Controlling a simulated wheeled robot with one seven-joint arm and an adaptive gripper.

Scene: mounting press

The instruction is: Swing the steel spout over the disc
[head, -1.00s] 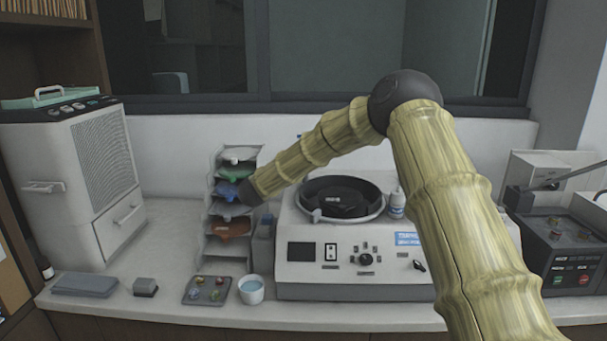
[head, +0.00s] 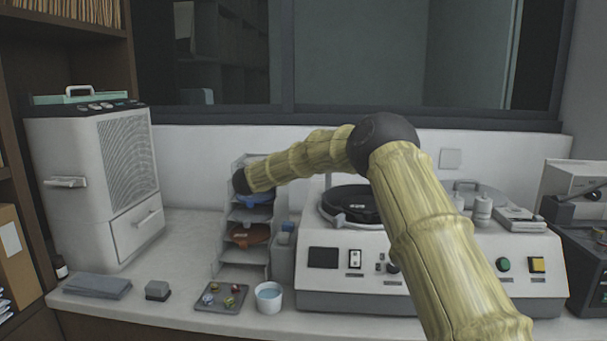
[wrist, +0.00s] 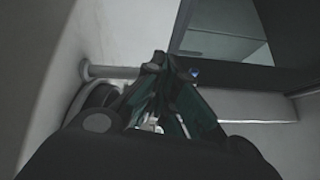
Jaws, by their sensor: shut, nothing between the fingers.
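The dark disc (head: 350,203) lies in a round bowl on top of a pale press machine (head: 330,270). My arm covers the bowl's right part. A small grey metal piece (head: 340,219) sits at the bowl's front left rim; I cannot tell whether it is the spout. In the wrist view a grey bar (wrist: 112,72) with a rounded end lies just left of my fingertips, above a dark round rim (wrist: 92,100). It may be the steel spout. My gripper (wrist: 166,62) is shut and empty, close to the bar; contact is unclear. The head view hides my gripper.
A tiered rack (head: 245,255) with coloured trays stands left of the press, behind my arm's dark end joint. In front are a white cup (head: 268,298) and a small tray (head: 221,297). A grey cabinet unit (head: 95,185) stands at left. A window is behind.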

